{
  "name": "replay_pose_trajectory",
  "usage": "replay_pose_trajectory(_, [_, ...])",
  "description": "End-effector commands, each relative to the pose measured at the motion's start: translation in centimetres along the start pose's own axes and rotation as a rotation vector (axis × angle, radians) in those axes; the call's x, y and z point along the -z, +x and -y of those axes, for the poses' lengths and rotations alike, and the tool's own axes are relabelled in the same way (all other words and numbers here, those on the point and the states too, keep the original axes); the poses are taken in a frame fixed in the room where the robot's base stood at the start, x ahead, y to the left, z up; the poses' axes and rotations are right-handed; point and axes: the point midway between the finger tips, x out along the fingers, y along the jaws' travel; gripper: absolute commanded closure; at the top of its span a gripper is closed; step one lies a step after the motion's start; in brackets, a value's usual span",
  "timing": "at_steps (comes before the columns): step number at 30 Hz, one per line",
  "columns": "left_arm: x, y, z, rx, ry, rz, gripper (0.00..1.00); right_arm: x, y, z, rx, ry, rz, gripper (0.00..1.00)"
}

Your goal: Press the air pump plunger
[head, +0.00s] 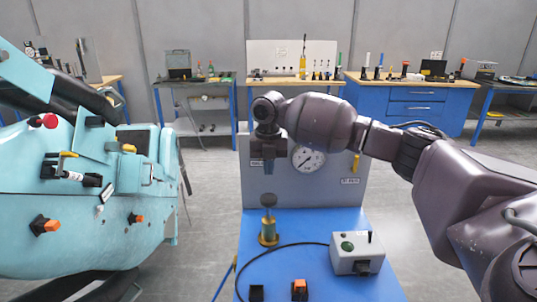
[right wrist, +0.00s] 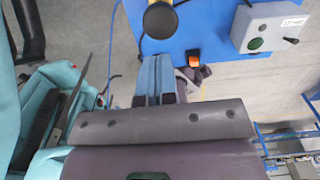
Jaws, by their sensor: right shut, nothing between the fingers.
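The air pump (head: 268,233) stands upright on a blue bench in the head view, a yellow-based cylinder. Its plunger (head: 268,201) sticks up from the top with a dark knob. My right gripper (head: 268,168) points down above the plunger knob, apart from it, with its fingers shut and empty. In the right wrist view the shut blue fingers (right wrist: 155,68) show below the round dark knob (right wrist: 160,20). My left gripper is not in view.
A grey panel with a round gauge (head: 308,158) stands behind the pump. A grey control box (head: 357,256) with a green button, a black cable and an orange switch (head: 299,288) are on the blue bench (head: 325,223). A teal coaster car (head: 85,200) is at left.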

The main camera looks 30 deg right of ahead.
Motion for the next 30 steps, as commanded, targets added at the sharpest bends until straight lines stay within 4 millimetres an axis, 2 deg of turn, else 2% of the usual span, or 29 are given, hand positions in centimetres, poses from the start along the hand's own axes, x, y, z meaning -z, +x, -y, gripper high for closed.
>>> replay_pose_trajectory(6, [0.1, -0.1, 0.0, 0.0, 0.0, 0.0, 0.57, 0.1, 3.8, 0.0, 0.0, 0.0, -0.002, 1.0])
replay_pose_trajectory(12, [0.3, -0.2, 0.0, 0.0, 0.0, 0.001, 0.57, 0.0, 6.3, 0.0, 0.001, 0.002, -0.001, 1.0])
replay_pose_trajectory(18, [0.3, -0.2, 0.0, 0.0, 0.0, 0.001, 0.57, 0.0, 7.3, 0.0, -0.001, 0.001, 0.001, 1.0])
replay_pose_trajectory(30, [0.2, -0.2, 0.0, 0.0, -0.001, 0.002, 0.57, -0.1, 7.5, -0.1, -0.001, 0.001, 0.001, 1.0])
